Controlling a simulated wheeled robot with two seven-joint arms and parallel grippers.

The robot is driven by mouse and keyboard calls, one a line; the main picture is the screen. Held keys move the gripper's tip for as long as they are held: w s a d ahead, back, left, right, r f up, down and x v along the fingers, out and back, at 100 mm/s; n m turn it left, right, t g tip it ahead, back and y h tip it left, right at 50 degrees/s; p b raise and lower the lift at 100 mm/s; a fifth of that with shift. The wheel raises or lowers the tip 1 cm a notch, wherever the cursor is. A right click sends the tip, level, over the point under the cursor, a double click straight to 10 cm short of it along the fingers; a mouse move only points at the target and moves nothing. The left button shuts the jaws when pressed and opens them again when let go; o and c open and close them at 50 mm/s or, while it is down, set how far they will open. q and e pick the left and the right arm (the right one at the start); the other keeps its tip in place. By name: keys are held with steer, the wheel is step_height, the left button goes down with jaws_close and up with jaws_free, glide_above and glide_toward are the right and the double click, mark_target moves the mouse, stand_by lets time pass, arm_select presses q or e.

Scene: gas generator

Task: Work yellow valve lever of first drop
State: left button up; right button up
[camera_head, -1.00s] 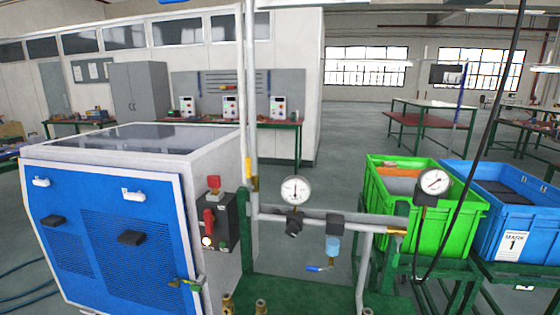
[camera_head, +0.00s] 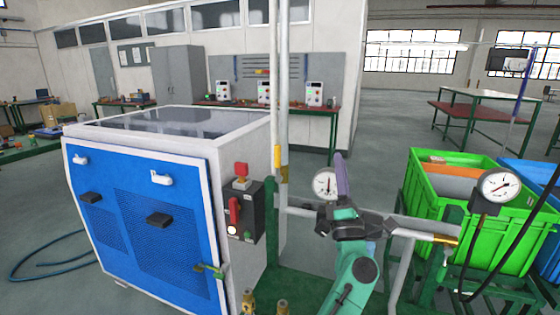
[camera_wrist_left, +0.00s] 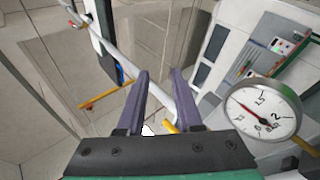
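The yellow valve lever (camera_head: 277,157) stands upright along the vertical white pipe (camera_head: 284,90), just above a brass valve body, in the head view. My left gripper (camera_head: 341,160) is to the right of it and apart from it, beside the round gauge (camera_head: 324,184). In the left wrist view its two purple fingers (camera_wrist_left: 160,78) are spread with nothing gripped between them. That view shows a yellow bar (camera_wrist_left: 105,97) left of the fingers and a smaller yellow piece (camera_wrist_left: 170,127) between them; I cannot tell which is the lever. My right gripper is not in view.
A blue-and-white generator cabinet (camera_head: 150,220) with a red-switch control box (camera_head: 240,212) stands left of the pipe. A second gauge (camera_head: 499,187) hangs at the right, before a green crate (camera_head: 430,205). A horizontal pipe runs behind my left arm.

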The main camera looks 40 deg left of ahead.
mark_target(279, 148)
arm_select(q)
steer(key=s+a+r+n+g, duration=0.1)
steer(key=s+a+n+g, duration=0.1)
steer(key=n+g, duration=0.7)
steer(key=s+a+r+n+g, duration=0.1)
steer(key=s+a+n+g, duration=0.15)
steer(key=n+g, duration=0.65)
steer(key=w+a+p, duration=0.1)
steer(key=a, duration=0.3)
steer(key=w+a+n+t+p, duration=0.1)
steer(key=a+p, duration=0.1)
steer(key=a, duration=0.3)
steer(key=w+a+t+p, duration=0.1)
steer(key=a, duration=0.3)
steer(key=shift+w+a+f+p, duration=0.2)
steer(key=shift+w+p, duration=0.15)
steer(key=shift+w, duration=0.05)
steer(key=shift+w+a+f, duration=0.15)
steer(key=shift+a, duration=0.25)
steer(key=shift+d, duration=0.1)
jaws_close()
